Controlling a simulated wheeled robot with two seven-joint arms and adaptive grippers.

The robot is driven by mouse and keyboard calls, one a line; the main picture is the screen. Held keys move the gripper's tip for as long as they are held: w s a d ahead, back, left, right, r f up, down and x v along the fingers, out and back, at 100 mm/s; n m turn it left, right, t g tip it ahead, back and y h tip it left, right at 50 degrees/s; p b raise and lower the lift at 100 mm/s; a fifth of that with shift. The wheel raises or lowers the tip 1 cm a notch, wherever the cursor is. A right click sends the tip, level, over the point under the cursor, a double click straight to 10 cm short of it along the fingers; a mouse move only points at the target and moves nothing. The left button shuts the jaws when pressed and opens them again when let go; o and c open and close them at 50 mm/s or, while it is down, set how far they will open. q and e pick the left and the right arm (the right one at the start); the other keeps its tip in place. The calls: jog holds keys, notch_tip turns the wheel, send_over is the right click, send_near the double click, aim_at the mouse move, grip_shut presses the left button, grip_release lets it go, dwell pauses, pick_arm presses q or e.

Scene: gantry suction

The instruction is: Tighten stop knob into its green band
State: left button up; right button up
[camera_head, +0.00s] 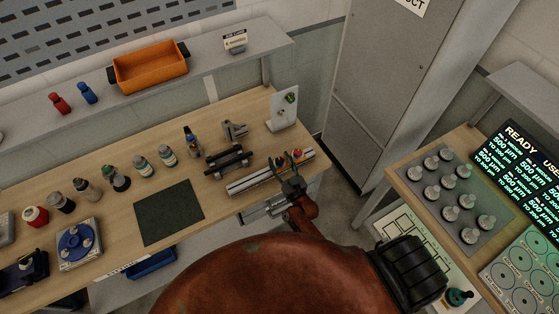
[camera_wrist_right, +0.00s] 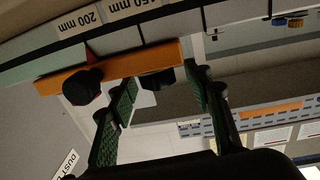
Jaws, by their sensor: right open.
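A black knob (camera_wrist_right: 82,86) sits on an orange bar (camera_wrist_right: 120,66) in the right wrist view, left of my fingers. A second dark part (camera_wrist_right: 157,80) shows under the bar, between the fingertips in the picture. My right gripper (camera_wrist_right: 162,82) is open, with green pads on its fingers; I see no grip on either dark part. In the head view my right gripper (camera_head: 287,163) is over the grey rail (camera_head: 255,180) at the bench's right end. It partly hides the stop there. I cannot make out the knob's green band. My left gripper is not in view.
An upright white plate with a green dial (camera_head: 290,98) stands behind the rail. A dark clamp-like fixture (camera_head: 229,160) is just left of it. Several bottles stand farther left. A dark green mat (camera_head: 168,212) lies bare. A tall grey cabinet (camera_head: 378,90) stands right of the bench.

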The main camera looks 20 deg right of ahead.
jog(key=s, duration=1.1)
jog(key=shift+s, duration=0.4)
